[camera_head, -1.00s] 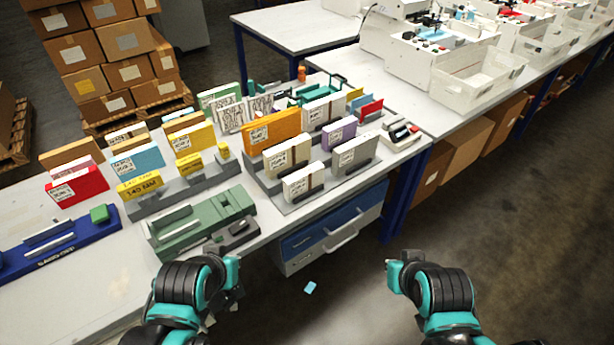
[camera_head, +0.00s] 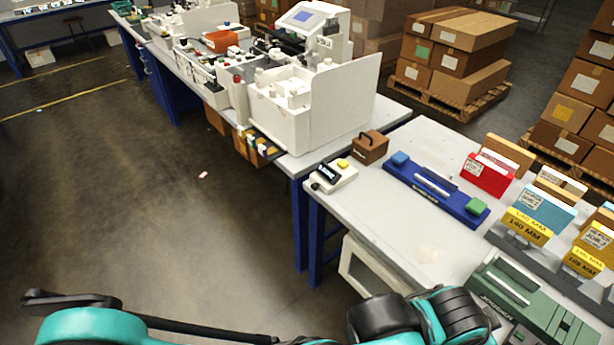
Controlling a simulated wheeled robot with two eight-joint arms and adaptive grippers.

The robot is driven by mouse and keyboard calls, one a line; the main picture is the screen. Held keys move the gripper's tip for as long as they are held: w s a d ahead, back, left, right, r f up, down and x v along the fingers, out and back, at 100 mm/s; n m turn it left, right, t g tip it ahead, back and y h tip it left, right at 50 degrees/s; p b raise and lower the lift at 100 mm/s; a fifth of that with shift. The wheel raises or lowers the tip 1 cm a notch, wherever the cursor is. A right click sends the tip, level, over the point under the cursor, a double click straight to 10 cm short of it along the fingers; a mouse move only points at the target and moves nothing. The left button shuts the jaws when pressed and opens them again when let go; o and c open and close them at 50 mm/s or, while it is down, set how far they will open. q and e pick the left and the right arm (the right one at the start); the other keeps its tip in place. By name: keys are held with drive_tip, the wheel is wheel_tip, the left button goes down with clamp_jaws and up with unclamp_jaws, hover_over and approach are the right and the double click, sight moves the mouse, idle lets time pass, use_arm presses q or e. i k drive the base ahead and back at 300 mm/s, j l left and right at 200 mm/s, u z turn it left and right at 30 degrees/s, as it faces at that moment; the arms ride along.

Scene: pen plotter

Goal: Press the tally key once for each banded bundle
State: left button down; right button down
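A small white counter box (camera_head: 328,178) with a dark display and a yellow key (camera_head: 343,163) sits at the left end of the light worktop (camera_head: 400,240); I take it for the tally device. Upright bundles stand at the right: a red one (camera_head: 487,175) with a white label, a light blue one (camera_head: 547,210) and a yellow one (camera_head: 592,245) cut by the frame edge. Bands on them are too small to tell. My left arm crosses the bottom of the view, below the worktop, apart from the key; its fingertips cannot be made out. My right gripper is not in view.
A blue tray (camera_head: 420,190) with a green block (camera_head: 476,206) and a brown handled block (camera_head: 370,148) lie near the counter. A green fixture (camera_head: 530,300) is at lower right. A white machine (camera_head: 315,105) stands behind. Open floor (camera_head: 190,220) lies left.

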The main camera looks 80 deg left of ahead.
sight(342, 164)
drive_tip(key=u, duration=2.45)
